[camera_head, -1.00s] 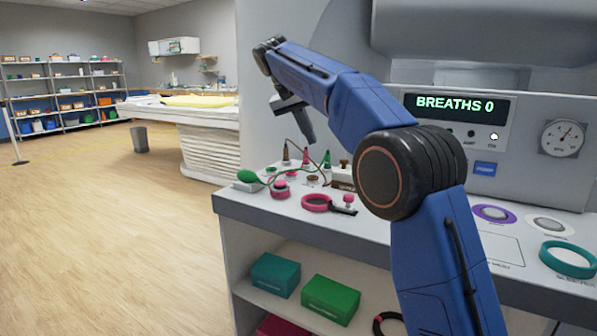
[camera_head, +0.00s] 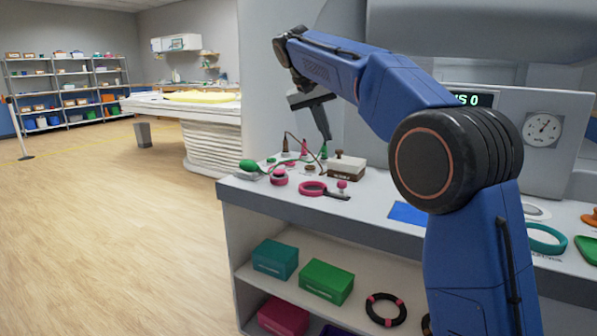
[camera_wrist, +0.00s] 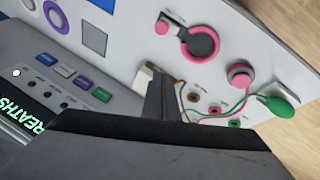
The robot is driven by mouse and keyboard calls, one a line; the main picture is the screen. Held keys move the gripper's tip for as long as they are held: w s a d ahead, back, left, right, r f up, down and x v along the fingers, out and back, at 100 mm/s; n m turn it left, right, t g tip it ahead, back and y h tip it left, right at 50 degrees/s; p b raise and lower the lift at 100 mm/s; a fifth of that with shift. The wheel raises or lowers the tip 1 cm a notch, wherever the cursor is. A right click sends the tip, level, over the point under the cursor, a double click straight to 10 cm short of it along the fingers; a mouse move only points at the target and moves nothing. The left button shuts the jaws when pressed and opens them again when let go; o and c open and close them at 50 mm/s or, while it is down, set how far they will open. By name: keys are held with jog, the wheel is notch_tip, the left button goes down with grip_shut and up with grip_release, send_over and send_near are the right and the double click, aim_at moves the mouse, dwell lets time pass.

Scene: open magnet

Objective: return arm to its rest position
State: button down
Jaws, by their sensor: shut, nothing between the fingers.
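My blue arm reaches up and to the left over the counter (camera_head: 375,215). My gripper (camera_head: 327,136) hangs at its end, above the back left part of the counter, and is shut with nothing held. In the wrist view the shut fingers of my gripper (camera_wrist: 163,98) show in front of a small brown and white box, which they partly hide. That box (camera_head: 346,167) stands on the counter below and to the right of the gripper in the head view.
Pink rings, knobs and a green bulb (camera_head: 249,165) with tubing lie at the counter's left end. Teal (camera_head: 275,258) and green boxes (camera_head: 327,281) stand on the shelf below. A display panel (camera_head: 470,98) is partly hidden by my arm. Open floor lies left.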

jog(key=s+d+f+n+y, duration=0.1)
jog(key=s+d+f, duration=0.2)
jog(key=s+d, duration=0.65)
jog(key=s+d+f+n+y, duration=0.1)
jog(key=s+d+f+y, duration=0.15)
jog(key=s+d, duration=0.65)
jog(key=s+d+f+t, duration=0.1)
jog(key=s+f, duration=1)
jog(key=s, duration=0.3)
jog(key=s+d+f, duration=0.1)
jog(key=s+f, duration=1.1)
jog(key=s, duration=0.3)
jog(key=shift+d+f+t+y, duration=0.2)
jog(key=shift+d+t+y, duration=0.1)
jog(key=shift+t+y, duration=0.15)
